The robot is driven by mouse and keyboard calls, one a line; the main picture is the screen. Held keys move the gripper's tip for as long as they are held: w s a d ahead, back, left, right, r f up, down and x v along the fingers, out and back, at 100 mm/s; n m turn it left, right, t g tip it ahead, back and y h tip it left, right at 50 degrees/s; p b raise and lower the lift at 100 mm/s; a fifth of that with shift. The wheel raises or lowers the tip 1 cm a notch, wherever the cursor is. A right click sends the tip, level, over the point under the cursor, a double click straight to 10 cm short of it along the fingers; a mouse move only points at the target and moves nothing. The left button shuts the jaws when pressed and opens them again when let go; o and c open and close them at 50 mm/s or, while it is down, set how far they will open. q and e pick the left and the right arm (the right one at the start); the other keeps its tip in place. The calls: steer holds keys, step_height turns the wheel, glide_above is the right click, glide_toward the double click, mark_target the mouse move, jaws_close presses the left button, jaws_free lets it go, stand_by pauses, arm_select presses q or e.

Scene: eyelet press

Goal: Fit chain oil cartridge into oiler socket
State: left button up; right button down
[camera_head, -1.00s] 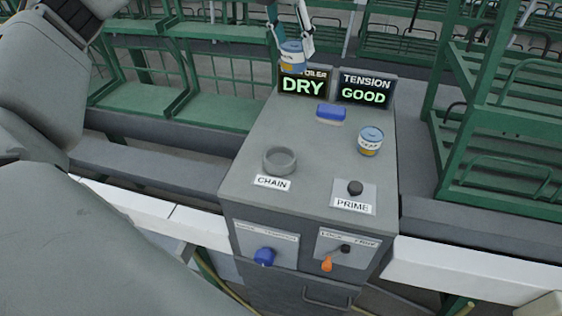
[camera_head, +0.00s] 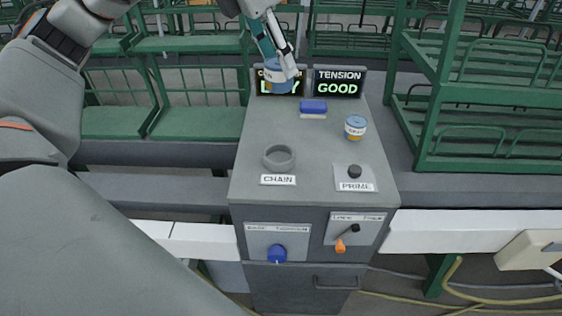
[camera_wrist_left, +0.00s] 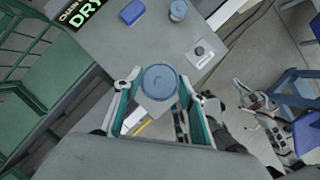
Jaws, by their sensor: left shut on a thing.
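My left gripper (camera_head: 283,66) is shut on a blue-topped cartridge (camera_head: 277,80) and holds it raised, in front of the oiler display (camera_head: 266,88) in the head view. In the left wrist view the cartridge (camera_wrist_left: 160,82) sits between both fingers, its round blue lid facing the camera. The oiler socket, a grey ring (camera_head: 279,158) behind the CHAIN label, is open and empty on the cabinet top (camera_head: 321,143). I cannot make out the socket in the left wrist view.
A second blue-lidded can (camera_head: 355,127) stands on the right of the top. A blue block (camera_head: 313,107) lies near the TENSION GOOD display (camera_head: 338,82). A black PRIME button (camera_head: 354,171) is front right. Green racks (camera_head: 470,100) flank the cabinet.

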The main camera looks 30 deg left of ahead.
arm_select(q)
steer(key=shift+s, duration=0.2)
steer(key=shift+f, duration=0.1)
steer(key=shift+d+f+b, duration=0.1)
steer(key=shift+f+b, duration=0.45)
steer(key=shift+f, duration=9.35)
arm_select(e)
steer(key=shift+s+d+f, duration=0.1)
steer(key=shift+s+f, duration=0.3)
steer(key=shift+f, duration=0.15)
arm_select(q)
steer(key=shift+f, duration=0.2)
steer(key=o, duration=1.2)
arm_select(e)
steer(key=shift+f, duration=0.2)
